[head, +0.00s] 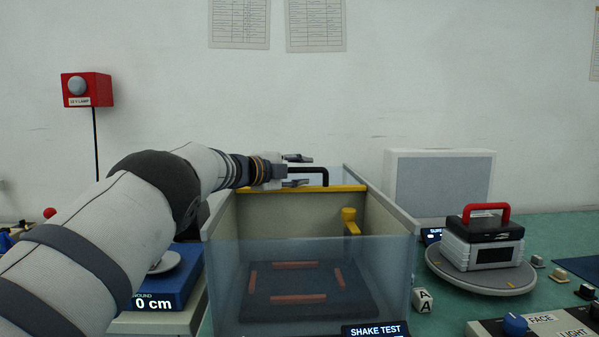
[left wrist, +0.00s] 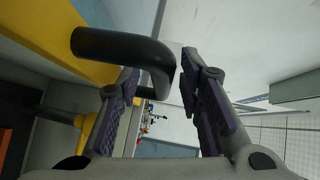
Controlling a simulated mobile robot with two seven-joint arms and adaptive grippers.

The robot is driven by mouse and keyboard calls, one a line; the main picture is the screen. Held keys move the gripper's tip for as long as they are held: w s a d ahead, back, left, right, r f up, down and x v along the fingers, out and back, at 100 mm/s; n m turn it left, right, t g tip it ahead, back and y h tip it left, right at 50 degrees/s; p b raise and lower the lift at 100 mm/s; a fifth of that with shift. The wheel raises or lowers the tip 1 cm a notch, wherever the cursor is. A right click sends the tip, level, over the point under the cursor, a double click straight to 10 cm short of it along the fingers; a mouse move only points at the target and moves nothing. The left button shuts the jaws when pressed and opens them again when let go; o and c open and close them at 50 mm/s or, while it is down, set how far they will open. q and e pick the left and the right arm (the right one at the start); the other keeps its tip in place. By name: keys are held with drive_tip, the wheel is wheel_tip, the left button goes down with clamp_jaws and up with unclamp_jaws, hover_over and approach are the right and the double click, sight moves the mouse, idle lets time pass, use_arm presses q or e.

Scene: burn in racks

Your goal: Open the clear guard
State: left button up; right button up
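The shake test box has a clear guard pane (head: 310,225) across its near side. A yellow bar (head: 330,189) runs across the box top farther back, with a black handle (head: 324,176) standing up from it. My left gripper (head: 299,171) is open at the handle, its fingers spread one above the other in the head view. In the left wrist view the bent black handle (left wrist: 125,44) reaches to the open gripper (left wrist: 163,78), its corner near the gap between the fingertips. I cannot tell whether they touch. My right gripper is not in view.
A dark platform (head: 308,300) with reddish strips lies inside the box, near a yellow post (head: 350,220). A round turntable (head: 440,262) carrying a red-handled device (head: 483,240) stands right. A white panel box (head: 440,180) stands behind. A blue scale (head: 170,285) is left.

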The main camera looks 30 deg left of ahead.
use_arm(q)
drive_tip(key=v, duration=1.2)
